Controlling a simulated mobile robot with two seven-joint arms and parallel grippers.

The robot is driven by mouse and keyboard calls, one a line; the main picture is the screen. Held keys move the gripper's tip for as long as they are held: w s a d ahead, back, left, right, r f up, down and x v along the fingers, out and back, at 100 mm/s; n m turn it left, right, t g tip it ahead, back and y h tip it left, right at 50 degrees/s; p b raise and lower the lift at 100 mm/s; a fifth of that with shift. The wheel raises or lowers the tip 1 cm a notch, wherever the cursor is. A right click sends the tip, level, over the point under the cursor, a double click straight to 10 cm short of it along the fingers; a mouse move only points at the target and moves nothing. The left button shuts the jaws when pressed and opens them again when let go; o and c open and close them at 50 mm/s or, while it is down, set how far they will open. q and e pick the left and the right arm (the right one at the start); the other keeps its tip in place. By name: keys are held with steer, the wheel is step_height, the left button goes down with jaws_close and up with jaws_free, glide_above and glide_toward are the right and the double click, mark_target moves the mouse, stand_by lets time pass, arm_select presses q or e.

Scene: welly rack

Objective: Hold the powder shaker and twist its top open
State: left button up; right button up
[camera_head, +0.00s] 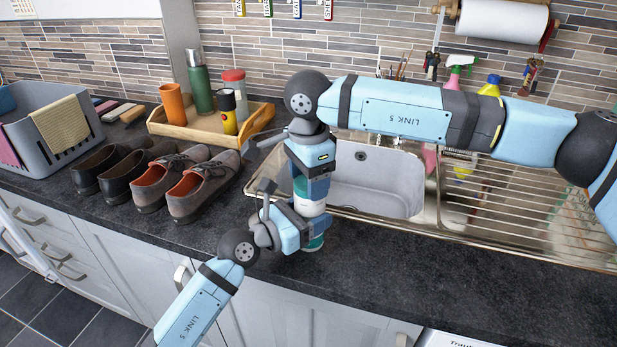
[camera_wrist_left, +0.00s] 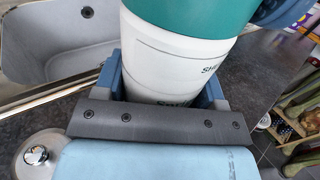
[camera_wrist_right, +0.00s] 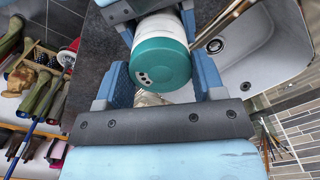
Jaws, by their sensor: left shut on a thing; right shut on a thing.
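The powder shaker (camera_head: 311,208) stands upright above or on the counter's front edge; its foot is partly hidden. It has a white body with lettering, which shows in the left wrist view (camera_wrist_left: 175,62), and a teal base. Its teal top (camera_wrist_right: 161,62) with small holes faces my right wrist camera. My left gripper (camera_head: 300,222) is shut on the white body from the side, one finger on each side. My right gripper (camera_head: 310,182) comes from above and is shut on the teal top.
A steel sink (camera_head: 375,182) with a drainer lies just behind and right. Brown shoes (camera_head: 205,185) and black shoes (camera_head: 110,170) stand to the left, before a wooden tray (camera_head: 195,133) of bottles. A grey basket (camera_head: 45,135) is far left. The front counter at right is clear.

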stand_by(0.5)
steer(key=o, duration=0.9)
steer(key=shift+o, duration=0.2)
steer(key=shift+r, duration=0.1)
step_height(320, 180, up, 12)
arm_select(q)
steer(key=o, duration=1.1)
